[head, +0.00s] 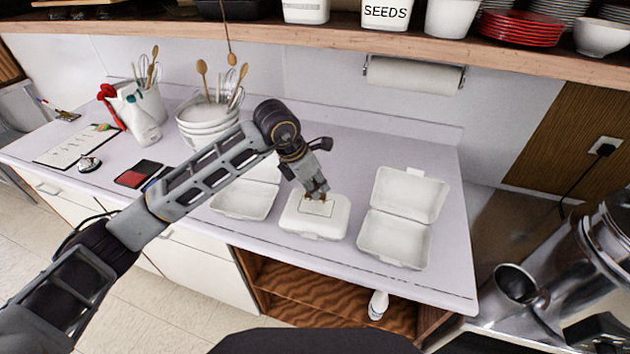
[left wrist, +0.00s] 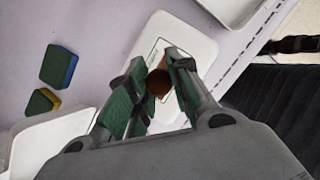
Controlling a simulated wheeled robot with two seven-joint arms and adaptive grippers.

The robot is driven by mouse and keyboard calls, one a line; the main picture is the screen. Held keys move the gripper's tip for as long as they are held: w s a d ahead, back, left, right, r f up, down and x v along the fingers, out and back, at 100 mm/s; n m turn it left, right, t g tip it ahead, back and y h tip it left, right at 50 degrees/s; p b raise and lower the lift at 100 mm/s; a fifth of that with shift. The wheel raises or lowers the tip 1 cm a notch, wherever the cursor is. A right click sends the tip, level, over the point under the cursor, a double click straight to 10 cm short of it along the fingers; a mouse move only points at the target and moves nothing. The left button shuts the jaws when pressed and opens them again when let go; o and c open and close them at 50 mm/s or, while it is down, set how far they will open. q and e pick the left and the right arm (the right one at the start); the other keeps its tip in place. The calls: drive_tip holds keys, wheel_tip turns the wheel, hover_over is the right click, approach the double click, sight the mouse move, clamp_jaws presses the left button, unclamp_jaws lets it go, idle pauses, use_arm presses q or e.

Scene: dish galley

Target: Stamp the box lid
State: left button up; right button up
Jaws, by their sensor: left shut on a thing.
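A closed white takeaway box (head: 315,228) lies on the counter, and its lid carries a thin rectangular outline. The box also shows in the left wrist view (left wrist: 198,48). My left gripper (head: 317,191) points down over the lid, and its fingers show in the left wrist view (left wrist: 155,88). It is shut on a brown stamp (left wrist: 158,84), which sits over the outlined area. The fingers hide much of the stamp, and I cannot tell whether its face touches the lid. A red ink pad (head: 138,174) in a dark case lies farther left. My right gripper is not in view.
An open white box (head: 396,240) stands right of the closed one, another (head: 245,203) left of it, partly behind my arm. White bowls (head: 205,115) with utensils stand at the back. A shelf (head: 340,43) overhangs the counter. The counter's front edge is close.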

use_arm(q)
drive_tip(key=shift+f+b, duration=0.4)
drive_tip(key=shift+f, duration=1.1)
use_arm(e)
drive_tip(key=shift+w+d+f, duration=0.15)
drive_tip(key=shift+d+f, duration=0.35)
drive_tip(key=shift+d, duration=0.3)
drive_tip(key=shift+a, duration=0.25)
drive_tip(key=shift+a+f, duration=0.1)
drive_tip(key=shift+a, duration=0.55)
use_arm(q)
drive_tip(key=shift+f, duration=0.1)
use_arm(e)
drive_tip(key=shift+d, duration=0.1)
use_arm(q)
drive_tip(key=shift+f+b, duration=0.2)
drive_tip(key=shift+b, duration=0.1)
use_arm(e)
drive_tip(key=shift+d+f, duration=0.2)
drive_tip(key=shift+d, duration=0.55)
